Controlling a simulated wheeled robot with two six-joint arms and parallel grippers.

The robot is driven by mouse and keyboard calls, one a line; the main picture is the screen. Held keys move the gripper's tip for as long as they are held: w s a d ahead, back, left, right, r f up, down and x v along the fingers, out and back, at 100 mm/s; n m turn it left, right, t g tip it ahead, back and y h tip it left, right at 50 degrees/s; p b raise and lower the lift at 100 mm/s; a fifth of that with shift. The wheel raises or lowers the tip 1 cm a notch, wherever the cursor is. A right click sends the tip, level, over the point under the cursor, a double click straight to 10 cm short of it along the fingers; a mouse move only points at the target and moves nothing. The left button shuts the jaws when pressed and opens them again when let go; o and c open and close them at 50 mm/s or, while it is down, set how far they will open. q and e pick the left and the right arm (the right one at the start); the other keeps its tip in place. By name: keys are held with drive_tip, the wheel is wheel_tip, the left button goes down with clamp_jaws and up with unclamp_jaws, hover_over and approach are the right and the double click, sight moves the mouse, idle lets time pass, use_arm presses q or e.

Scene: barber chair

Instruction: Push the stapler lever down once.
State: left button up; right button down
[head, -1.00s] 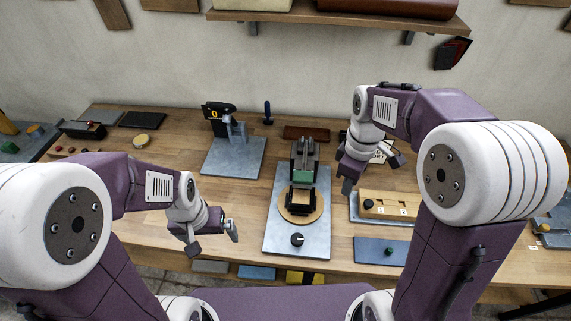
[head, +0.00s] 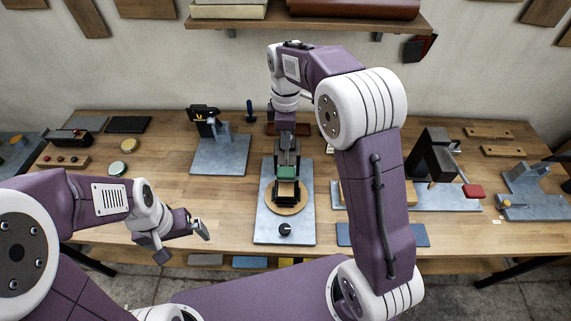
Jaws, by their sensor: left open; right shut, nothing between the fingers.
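What looks like the stapler (head: 287,172), a dark device with a green block, stands on a round wooden disc (head: 287,208) on a grey plate (head: 266,234) in the middle of the table. My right gripper (head: 286,138) is shut and empty, pointing down at the stapler's upper rear part. It partly hides that part, and I cannot tell whether it touches. My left gripper (head: 182,240) is open and empty over the table's front edge, left of the plate and apart from the stapler.
A black knob (head: 285,229) is on the plate's front. A grey stand with a black head (head: 204,114) is behind left. A dark press with a red-ended lever (head: 473,191) is at right. My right arm hides part of a wooden block (head: 348,192). Table space left of the plate is clear.

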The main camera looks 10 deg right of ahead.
sight(286, 171)
wheel_tip(286, 171, down, 12)
drive_tip(key=p, duration=0.2)
drive_tip(key=shift+r+p, duration=0.2)
drive_tip(key=shift+p, duration=0.15)
drive_tip(key=shift+d, duration=0.1)
